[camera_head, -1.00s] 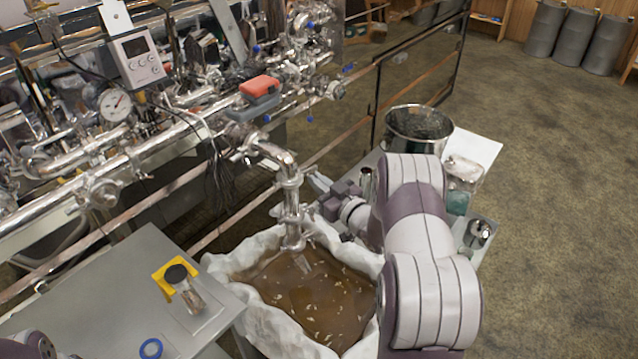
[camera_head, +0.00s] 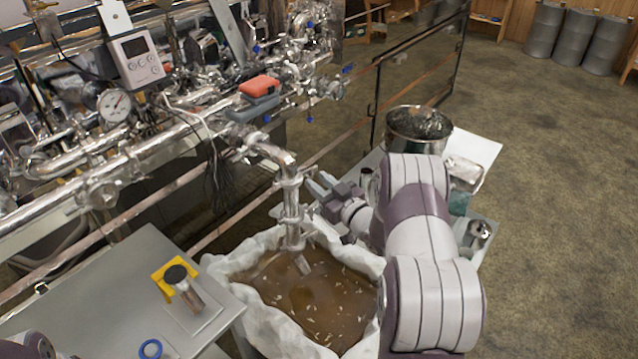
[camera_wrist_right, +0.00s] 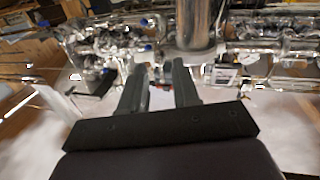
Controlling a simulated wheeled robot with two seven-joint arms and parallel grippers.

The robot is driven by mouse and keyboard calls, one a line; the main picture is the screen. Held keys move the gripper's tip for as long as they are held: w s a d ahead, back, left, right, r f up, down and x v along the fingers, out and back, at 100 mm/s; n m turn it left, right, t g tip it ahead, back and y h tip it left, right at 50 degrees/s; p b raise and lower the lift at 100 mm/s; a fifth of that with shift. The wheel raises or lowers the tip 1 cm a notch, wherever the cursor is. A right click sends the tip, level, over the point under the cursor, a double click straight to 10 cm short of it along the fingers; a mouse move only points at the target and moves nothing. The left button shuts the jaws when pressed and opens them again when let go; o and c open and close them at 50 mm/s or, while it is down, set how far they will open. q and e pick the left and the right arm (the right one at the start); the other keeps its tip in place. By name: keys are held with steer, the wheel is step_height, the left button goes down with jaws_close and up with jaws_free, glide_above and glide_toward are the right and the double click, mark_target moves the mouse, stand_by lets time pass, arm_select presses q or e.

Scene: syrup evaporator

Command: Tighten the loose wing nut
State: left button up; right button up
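A shiny vertical pipe (camera_head: 291,214) comes down from the evaporator over a white-lined vat of brown syrup (camera_head: 318,300). The wing nut is too small and blurred to make out. My right gripper (camera_head: 313,183) is just right of the pipe at about clamp height. In the wrist view its two fingers (camera_wrist_right: 161,72) are apart, tips close to the clamp, with nothing clearly held between them. My left gripper is out of view.
A steel pot (camera_head: 418,128) and jars stand behind my right arm. Dense pipes, a gauge (camera_head: 114,104) and a red-topped box (camera_head: 259,88) fill the back left.

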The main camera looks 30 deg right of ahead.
steer(key=s+d+b, duration=0.1)
steer(key=s+b, duration=0.1)
steer(key=s, duration=1)
steer(key=shift+d, duration=0.35)
